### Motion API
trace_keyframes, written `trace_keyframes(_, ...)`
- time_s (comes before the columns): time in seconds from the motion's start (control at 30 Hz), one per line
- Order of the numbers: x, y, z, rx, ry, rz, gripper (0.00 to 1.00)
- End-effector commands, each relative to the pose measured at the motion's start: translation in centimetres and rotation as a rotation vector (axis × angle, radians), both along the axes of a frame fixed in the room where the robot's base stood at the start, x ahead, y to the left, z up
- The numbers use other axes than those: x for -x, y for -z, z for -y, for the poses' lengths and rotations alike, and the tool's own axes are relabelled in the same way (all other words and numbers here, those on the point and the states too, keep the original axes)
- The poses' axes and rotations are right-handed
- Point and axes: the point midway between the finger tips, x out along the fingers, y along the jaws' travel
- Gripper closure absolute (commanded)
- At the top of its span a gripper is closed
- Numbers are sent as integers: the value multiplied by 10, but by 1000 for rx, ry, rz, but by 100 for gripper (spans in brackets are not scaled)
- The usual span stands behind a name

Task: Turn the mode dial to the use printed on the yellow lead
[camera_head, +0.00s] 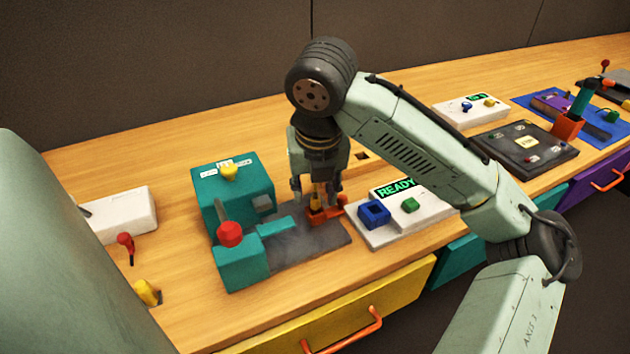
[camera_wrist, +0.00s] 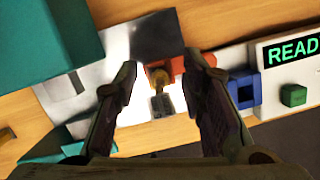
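A teal machine (camera_head: 205,185) stands on the bench at the left. A yellow knob (camera_head: 229,173) with small white labels around it sits on its top and looks like the mode dial; I cannot read the labels. A yellow plug-like piece (camera_head: 147,292) lies near the front edge and may be the yellow lead; no print on it is readable. My gripper (camera_head: 316,190) points down over the machine's grey plate (camera_head: 300,245). In the wrist view its fingers (camera_wrist: 163,72) are apart, with a small yellow-brown piece (camera_wrist: 158,77) and part of an orange block (camera_wrist: 180,66) showing between them.
A red-knobbed lever (camera_head: 230,234) rises at the machine's front. A white panel reading READY (camera_head: 430,200) carries a blue square piece (camera_head: 374,214) and a green button (camera_head: 409,205), close right of my gripper. A white box (camera_head: 125,213) stands at left. More panels fill the right.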

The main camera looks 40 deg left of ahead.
Motion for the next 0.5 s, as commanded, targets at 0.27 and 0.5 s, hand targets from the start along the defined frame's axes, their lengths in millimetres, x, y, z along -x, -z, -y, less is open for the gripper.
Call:
trace_keyframes(0.27,0,-4,1,-1,0,2,63)
trace_keyframes(0.5,6,-42,8,0,3,6,63)
